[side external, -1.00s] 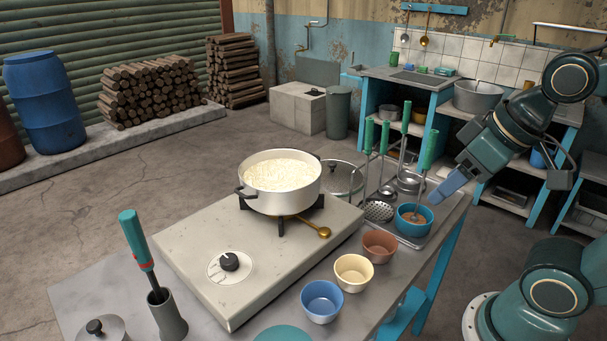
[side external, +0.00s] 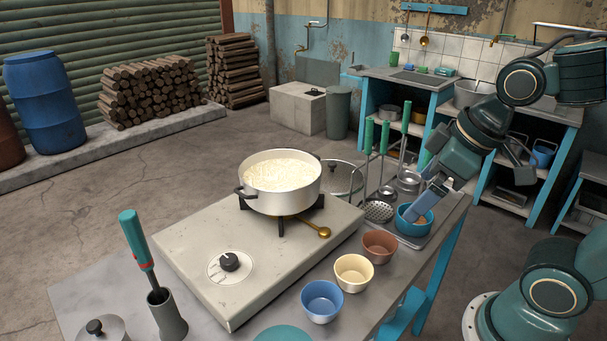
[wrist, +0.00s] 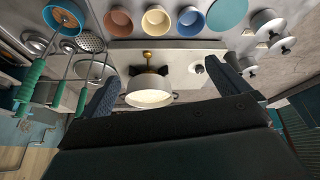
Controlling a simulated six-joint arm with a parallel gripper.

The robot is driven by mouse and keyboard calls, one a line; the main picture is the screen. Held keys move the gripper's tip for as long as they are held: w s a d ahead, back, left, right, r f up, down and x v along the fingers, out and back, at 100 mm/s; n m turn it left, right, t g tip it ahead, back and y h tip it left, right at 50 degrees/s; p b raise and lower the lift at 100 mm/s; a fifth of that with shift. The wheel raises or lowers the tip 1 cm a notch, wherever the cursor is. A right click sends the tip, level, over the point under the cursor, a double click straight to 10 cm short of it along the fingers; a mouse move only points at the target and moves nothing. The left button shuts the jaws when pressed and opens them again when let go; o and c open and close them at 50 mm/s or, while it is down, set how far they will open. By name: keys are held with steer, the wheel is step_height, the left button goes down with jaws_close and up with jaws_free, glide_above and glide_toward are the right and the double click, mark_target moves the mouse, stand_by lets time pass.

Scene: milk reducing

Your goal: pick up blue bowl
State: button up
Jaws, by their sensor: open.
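A small blue bowl (side external: 322,301) stands upright on the metal table in front of the stove's right side, at the end of a row of bowls. It also shows near the top of the wrist view (wrist: 191,22). Another bowl, a deeper teal-blue one (side external: 404,222), sits on the tray at the right with brownish contents and a utensil. My gripper (side external: 421,211) is open and appears in front of or over this tray bowl in the side view; contact cannot be told. In the wrist view, the two fingers are wide apart with nothing held between them.
A cream bowl (side external: 354,273) and a brown bowl (side external: 379,246) stand beside the blue bowl. A white pot of milk (side external: 281,201) sits on the stove (side external: 200,262). Tall green-handled utensils (side external: 369,136) stand close to my gripper. A teal disc (side external: 284,334) lies at the front.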

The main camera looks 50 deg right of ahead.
steer(key=w+a+f+n+g+y, duration=0.1)
steer(key=w+f+n, duration=0.3)
steer(key=f, duration=0.4)
steer(key=w+a+f+n+g+y, duration=0.2)
steer(key=w+a+f+n, duration=0.2)
steer(key=f, duration=0.4)
steer(key=shift+w+a+n+y, duration=0.35)
steer(key=shift+w+n, duration=0.35)
steer(key=shift+n, duration=0.6)
glide_toward(321, 310)
steer(key=shift+w+a+f, duration=0.45)
steer(key=shift+a+f, duration=0.2)
steer(key=shift+a, duration=0.1)
steer(key=shift+f, duration=0.1)
steer(key=shift+x, duration=2.5)
steer(key=shift+s+a, duration=0.1)
steer(key=shift+a, duration=0.05)
steer(key=shift+c, duration=0.2)
steer(key=c, duration=1)
